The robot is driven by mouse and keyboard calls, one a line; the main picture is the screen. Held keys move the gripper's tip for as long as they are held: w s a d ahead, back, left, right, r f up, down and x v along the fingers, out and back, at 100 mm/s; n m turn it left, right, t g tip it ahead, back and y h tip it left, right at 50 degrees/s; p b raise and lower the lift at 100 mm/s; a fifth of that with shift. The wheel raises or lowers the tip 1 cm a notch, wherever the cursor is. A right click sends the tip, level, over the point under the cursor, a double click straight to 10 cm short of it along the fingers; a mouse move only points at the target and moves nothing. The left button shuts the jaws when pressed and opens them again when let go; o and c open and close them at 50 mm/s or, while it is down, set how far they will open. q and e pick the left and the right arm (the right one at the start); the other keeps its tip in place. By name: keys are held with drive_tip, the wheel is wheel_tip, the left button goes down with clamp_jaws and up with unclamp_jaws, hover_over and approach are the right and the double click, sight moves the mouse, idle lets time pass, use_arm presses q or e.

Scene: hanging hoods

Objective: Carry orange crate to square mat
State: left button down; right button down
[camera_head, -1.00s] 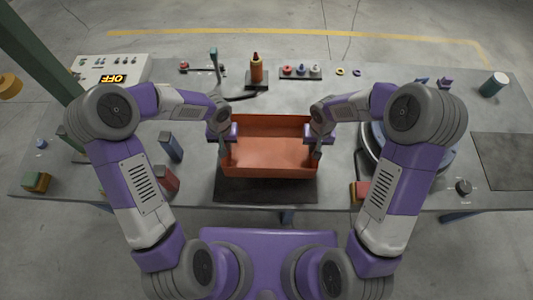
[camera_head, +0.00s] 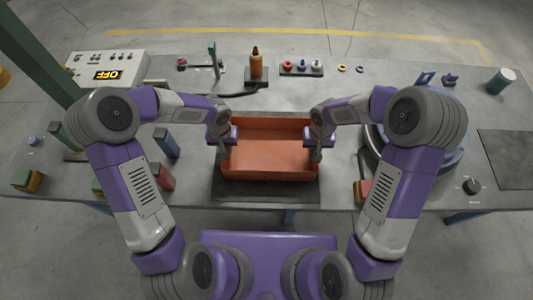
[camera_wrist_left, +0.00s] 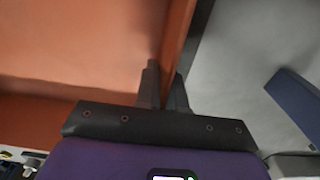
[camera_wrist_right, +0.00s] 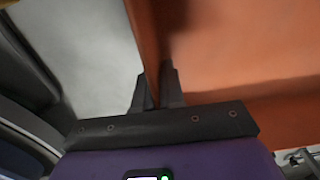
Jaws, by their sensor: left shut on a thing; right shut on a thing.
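The orange crate (camera_head: 268,165) is an open box in the middle of the head view, held level over the front of the table. A dark flat mat (camera_head: 265,192) shows below its near side; I cannot tell whether the crate touches it. Another dark, squarish mat (camera_head: 508,158) lies bare at the table's right end. My left gripper (camera_head: 223,155) is shut on the crate's left wall, which shows between its fingers in the left wrist view (camera_wrist_left: 163,90). My right gripper (camera_head: 317,153) is shut on the right wall, also seen in the right wrist view (camera_wrist_right: 157,92).
A round blue-grey device (camera_head: 375,150) stands close right of the crate, partly behind my right arm. A bottle (camera_head: 256,66) on a stand, a tray of small parts (camera_head: 302,69) and a control box (camera_head: 108,72) are behind.

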use_arm(q)
drive_tip(key=shift+f, duration=0.35)
use_arm(e)
drive_tip(key=shift+f, duration=0.35)
use_arm(q)
drive_tip(key=c, duration=1.2)
unclamp_jaws()
drive_tip(key=shift+r, duration=0.1)
drive_tip(key=shift+c, duration=0.2)
use_arm(e)
drive_tip(key=c, duration=1.2)
unclamp_jaws()
drive_tip(key=shift+r, duration=0.1)
drive_tip(key=shift+c, duration=0.2)
use_arm(q)
drive_tip(key=shift+r, duration=0.1)
wheel_tip(320, 180, up, 12)
drive_tip(key=shift+f, duration=0.2)
drive_tip(key=shift+r, duration=0.1)
use_arm(e)
drive_tip(key=shift+r, duration=0.25)
wheel_tip(320, 180, up, 12)
drive_tip(key=shift+f, duration=0.2)
